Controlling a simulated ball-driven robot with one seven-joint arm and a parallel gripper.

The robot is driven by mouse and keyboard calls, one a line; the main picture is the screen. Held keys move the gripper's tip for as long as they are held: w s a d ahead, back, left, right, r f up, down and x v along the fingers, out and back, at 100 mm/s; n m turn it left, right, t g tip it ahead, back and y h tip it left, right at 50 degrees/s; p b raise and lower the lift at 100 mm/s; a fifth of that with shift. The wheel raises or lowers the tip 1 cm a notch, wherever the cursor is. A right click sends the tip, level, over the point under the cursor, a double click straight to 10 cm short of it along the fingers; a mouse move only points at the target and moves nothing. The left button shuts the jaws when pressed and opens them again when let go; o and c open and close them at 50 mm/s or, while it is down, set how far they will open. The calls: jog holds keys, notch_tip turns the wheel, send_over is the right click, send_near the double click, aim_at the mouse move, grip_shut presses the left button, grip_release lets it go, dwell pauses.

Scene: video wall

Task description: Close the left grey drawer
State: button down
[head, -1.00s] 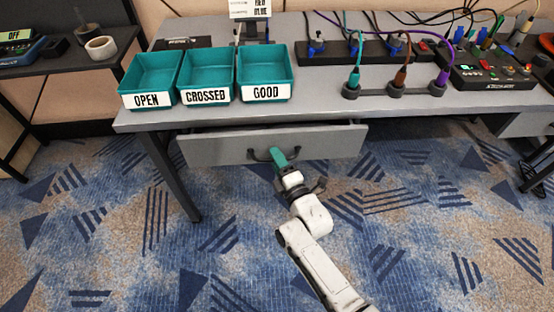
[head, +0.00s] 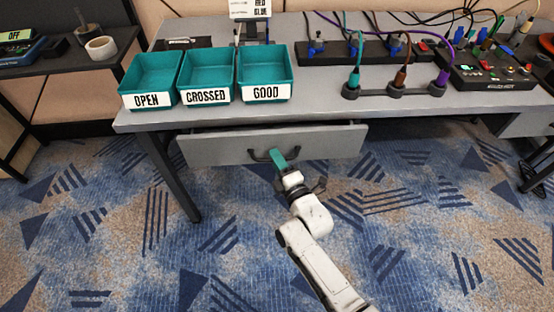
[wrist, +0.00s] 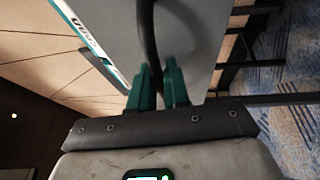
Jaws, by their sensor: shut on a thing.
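The grey drawer (head: 215,150) hangs under the front edge of the desk. It stands a little open, with a dark gap above its front. Its black handle (head: 262,155) is at the middle of the front and also crosses the wrist view (wrist: 148,40) as a dark curved bar. My gripper (head: 279,158) has green fingers and is at the right part of the handle. In the wrist view my gripper (wrist: 160,85) has its fingertips on both sides of the bar, shut on it. The drawer's inside is hidden by the desk top.
On the desk (head: 330,108) stand three teal bins, marked OPEN (head: 150,78), CROSSED (head: 206,75) and GOOD (head: 265,72). Cables run to a power strip (head: 365,50) and a control box (head: 490,70). A desk leg (head: 172,178) stands left of the drawer. The carpet in front is clear.

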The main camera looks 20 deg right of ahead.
jog(key=w+b, duration=0.1)
jog(key=w, duration=0.1)
jog(key=w+d+b, duration=0.1)
jog(key=w+b, duration=0.1)
jog(key=shift+w+d, duration=0.1)
jog(key=shift+d, duration=0.1)
jog(key=c, duration=1.2)
grip_release()
jog(key=shift+w, duration=0.1)
jog(key=shift+c, duration=0.2)
jog(key=shift+o, duration=0.4)
jog(key=s+f+p, duration=0.1)
jog(key=s, duration=0.9)
jog(key=shift+s+d, duration=0.4)
jog(key=shift+d, duration=0.05)
jog(key=shift+f, duration=0.1)
